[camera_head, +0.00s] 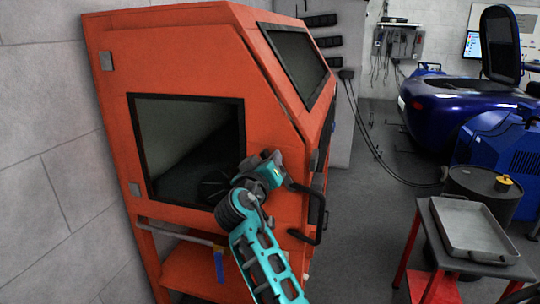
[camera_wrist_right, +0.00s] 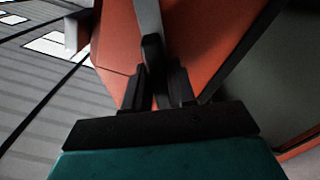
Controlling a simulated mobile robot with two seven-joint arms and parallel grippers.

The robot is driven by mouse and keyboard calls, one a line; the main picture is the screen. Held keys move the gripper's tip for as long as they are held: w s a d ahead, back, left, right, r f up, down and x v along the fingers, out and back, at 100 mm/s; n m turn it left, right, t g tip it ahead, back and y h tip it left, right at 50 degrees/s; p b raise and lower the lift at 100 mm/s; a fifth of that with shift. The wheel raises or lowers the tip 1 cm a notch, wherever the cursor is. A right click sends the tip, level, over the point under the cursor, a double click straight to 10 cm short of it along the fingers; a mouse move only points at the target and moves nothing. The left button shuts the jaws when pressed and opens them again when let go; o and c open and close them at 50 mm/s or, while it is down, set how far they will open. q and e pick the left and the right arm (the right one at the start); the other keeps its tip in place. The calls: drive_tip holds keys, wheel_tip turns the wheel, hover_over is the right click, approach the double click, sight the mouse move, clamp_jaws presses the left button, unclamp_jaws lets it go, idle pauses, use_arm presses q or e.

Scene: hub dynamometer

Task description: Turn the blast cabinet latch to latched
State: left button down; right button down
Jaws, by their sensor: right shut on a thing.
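The orange blast cabinet (camera_head: 190,60) fills the left and middle of the head view, with its windowed door facing me. My right gripper (camera_head: 274,157) is at the door's right edge, beside the window. In the right wrist view the right gripper (camera_wrist_right: 160,88) is shut on the dark latch lever (camera_wrist_right: 152,52), which lies between its two fingers. A grey strip (camera_wrist_right: 147,16) runs up from the lever against the orange panel. In the head view the gripper hides most of the latch, so its exact angle is unclear. My left gripper is not in view.
A black bar handle (camera_head: 322,220) sticks out to the right of my right wrist. A metal tray (camera_head: 468,228) sits on a red-legged cart at the lower right, with a dark drum (camera_head: 480,185) behind it. Open floor lies between the cabinet and the cart.

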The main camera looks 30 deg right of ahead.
drive_tip(key=shift+r+n+p, duration=0.2)
drive_tip(key=shift+n+p, duration=0.35)
drive_tip(key=shift+n, duration=0.35)
drive_tip(key=shift+w+n+p, duration=0.1)
drive_tip(key=shift+n+p, duration=0.5)
drive_tip(key=shift+n, duration=0.4)
drive_tip(key=n+p, duration=0.3)
drive_tip(key=n, duration=0.1)
drive_tip(key=shift+a+f, duration=0.1)
drive_tip(key=shift+f, duration=0.05)
drive_tip(key=shift+f+n+p, duration=0.15)
drive_tip(key=shift+n+p, duration=0.2)
drive_tip(key=shift+n, duration=0.85)
drive_tip(key=shift+f+n, duration=0.1)
drive_tip(key=shift+n, duration=0.4)
drive_tip(key=c, duration=1)
unclamp_jaws()
drive_tip(key=shift+f, duration=0.1)
drive_tip(key=shift+o, duration=0.2)
